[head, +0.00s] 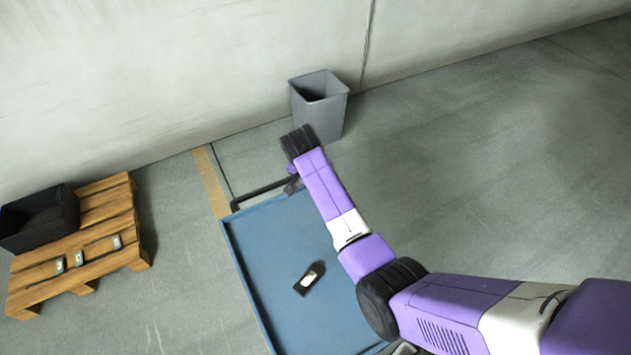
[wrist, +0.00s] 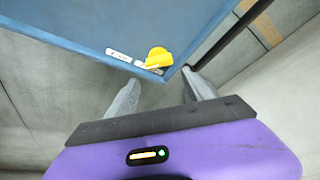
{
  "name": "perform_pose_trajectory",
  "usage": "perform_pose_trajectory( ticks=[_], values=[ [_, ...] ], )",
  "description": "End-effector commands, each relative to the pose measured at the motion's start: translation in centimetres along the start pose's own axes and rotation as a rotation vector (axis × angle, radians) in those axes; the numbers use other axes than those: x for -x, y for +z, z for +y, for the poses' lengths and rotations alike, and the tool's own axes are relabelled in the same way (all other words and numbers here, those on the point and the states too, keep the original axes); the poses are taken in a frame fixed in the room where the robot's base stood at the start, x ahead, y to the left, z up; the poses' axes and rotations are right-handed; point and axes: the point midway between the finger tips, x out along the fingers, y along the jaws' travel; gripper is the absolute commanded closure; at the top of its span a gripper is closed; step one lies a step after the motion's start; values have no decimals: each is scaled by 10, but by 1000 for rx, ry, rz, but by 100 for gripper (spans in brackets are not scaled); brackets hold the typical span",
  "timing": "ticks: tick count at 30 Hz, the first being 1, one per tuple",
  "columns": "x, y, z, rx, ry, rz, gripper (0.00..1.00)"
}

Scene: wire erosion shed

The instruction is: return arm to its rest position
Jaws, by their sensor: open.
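My purple arm reaches from the lower right of the head view over a blue cart (head: 262,262) to its far end. My gripper (wrist: 161,92) is open, with two grey fingers spread apart and nothing seen between them in the wrist view. In the head view the gripper is mostly hidden by the arm's end near the cart's handle. The wrist view shows a blue surface (wrist: 150,22) beyond the fingers, with a yellow piece (wrist: 158,58) and pale labels at its corner.
A small black and pale object (head: 307,281) lies on the cart. A black handle bar (head: 262,190) is at the cart's far end. A grey bin (head: 323,107) stands by the wall. A wooden pallet (head: 103,207) at left bears a black crate (head: 40,220) and small parts. Floor at right is clear.

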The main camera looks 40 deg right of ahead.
Motion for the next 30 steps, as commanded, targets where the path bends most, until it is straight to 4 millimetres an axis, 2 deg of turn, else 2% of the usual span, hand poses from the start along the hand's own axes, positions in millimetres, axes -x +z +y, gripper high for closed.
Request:
perform_pose_trajectory(
  ticks=[15,19,25,30],
  values=[
    [0,-1,0,12,-2,2,40],
    [2,-15,-15,65,-60,59,40],
    [35,-57,-55,159,-249,266,40],
    [55,-52,-64,262,-384,442,40]
  ],
)
